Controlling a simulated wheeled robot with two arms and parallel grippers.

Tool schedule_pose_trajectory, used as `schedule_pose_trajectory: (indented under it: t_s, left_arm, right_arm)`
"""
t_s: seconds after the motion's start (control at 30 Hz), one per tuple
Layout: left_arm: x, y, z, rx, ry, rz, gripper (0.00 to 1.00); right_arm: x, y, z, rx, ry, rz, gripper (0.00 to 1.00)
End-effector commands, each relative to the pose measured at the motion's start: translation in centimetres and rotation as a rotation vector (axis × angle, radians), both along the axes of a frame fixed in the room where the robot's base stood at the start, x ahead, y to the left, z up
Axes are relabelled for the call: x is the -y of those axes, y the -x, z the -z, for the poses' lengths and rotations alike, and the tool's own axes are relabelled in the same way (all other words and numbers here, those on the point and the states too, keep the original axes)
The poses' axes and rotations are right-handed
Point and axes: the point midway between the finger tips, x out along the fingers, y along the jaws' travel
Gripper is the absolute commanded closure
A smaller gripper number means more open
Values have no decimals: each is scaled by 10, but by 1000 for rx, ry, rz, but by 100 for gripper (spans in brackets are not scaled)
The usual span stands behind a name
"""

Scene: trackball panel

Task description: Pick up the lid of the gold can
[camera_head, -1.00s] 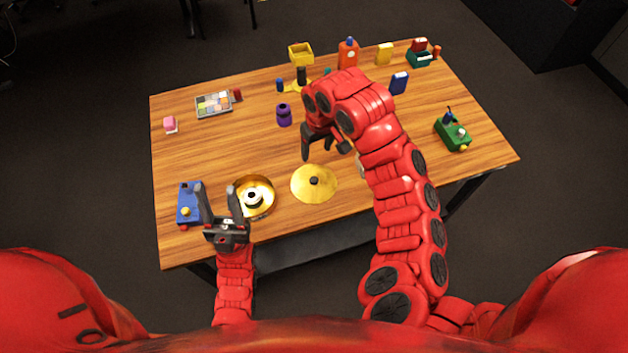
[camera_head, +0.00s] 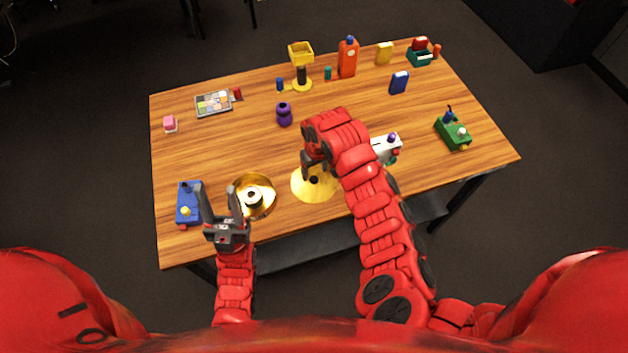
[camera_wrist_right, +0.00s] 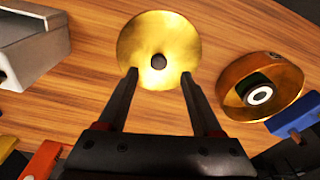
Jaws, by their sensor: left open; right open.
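The gold lid (camera_head: 310,190) is a round disc with a dark knob (camera_head: 314,180) at its centre, near the table's front edge. It also shows in the right wrist view (camera_wrist_right: 140,40), with its knob (camera_wrist_right: 158,61) beyond and between my right fingertips. My right gripper (camera_head: 316,170) is open over the lid and partly hidden by my arm; its fingers also show in the right wrist view (camera_wrist_right: 159,74). The open gold can (camera_head: 270,205) stands left of the lid, with a white and black ring-shaped thing (camera_head: 254,197) inside. My left gripper (camera_head: 219,190) is open and empty beside the can.
A blue box with a yellow knob (camera_head: 188,200) lies left of my left gripper. A white device (camera_head: 385,149) stands right of my right arm, and a green device (camera_head: 453,131) further right. A purple object (camera_head: 284,114) stands behind the lid. The table's left middle is clear.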

Motion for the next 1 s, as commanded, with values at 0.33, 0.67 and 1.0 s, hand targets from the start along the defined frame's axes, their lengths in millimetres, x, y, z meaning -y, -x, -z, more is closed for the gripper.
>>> schedule_pose_trajectory:
  t_s: [0.33,0.67,1.0]
  left_arm:
    - [0,0,-19,0,0,0,50]
    - [0,0,-22,0,0,0,50]
    - [0,0,-22,0,0,0,50]
  right_arm:
    - [-1,-4,24,-3,-1,1,33]
    - [-1,-6,49,-4,1,-2,33]
    - [-1,-7,50,-1,1,-2,48]
